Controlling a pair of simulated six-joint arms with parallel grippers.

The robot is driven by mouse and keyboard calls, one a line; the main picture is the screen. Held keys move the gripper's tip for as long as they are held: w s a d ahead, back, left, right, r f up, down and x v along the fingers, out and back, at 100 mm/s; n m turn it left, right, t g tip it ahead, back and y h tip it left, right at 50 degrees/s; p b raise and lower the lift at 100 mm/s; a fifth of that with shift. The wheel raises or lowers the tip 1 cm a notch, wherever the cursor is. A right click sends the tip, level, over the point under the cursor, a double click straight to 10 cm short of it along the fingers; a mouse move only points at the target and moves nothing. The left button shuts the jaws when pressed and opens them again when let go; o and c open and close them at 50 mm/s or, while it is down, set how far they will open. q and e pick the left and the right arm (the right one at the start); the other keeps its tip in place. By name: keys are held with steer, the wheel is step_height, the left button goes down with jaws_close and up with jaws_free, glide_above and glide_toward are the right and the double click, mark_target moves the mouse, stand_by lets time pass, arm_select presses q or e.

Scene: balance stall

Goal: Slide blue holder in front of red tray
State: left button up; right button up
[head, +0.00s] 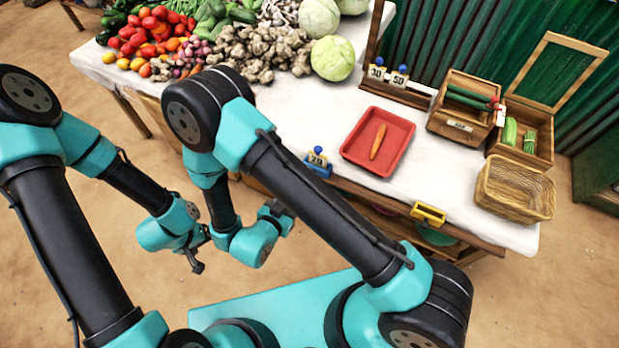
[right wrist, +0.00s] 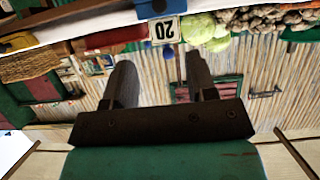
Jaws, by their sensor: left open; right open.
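The blue holder (head: 319,166), with a "20" card and a blue knob, stands at the table's front edge. It is just left of the red tray's near-left corner. It also shows upside down in the right wrist view (right wrist: 158,9). The red tray (head: 352,154) lies flat on the white table with one carrot (head: 378,141) in it. My right gripper (head: 278,207) is off the table's front edge, below and left of the holder. Its fingers (right wrist: 160,80) are apart with nothing between them. My left gripper (head: 196,264) is open and empty, farther left over the floor.
A yellow holder (head: 428,214) sits at the front edge, right of the tray. Holders marked 30 (head: 376,72) and 50 (head: 399,79) stand on a back rail. Wooden crates (head: 461,124) and a wicker basket (head: 513,190) are right. Vegetables fill the back left.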

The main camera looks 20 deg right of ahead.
steer(key=x, duration=1.5)
steer(key=shift+f, duration=0.15)
steer(key=shift+c, duration=0.5)
jaws_close()
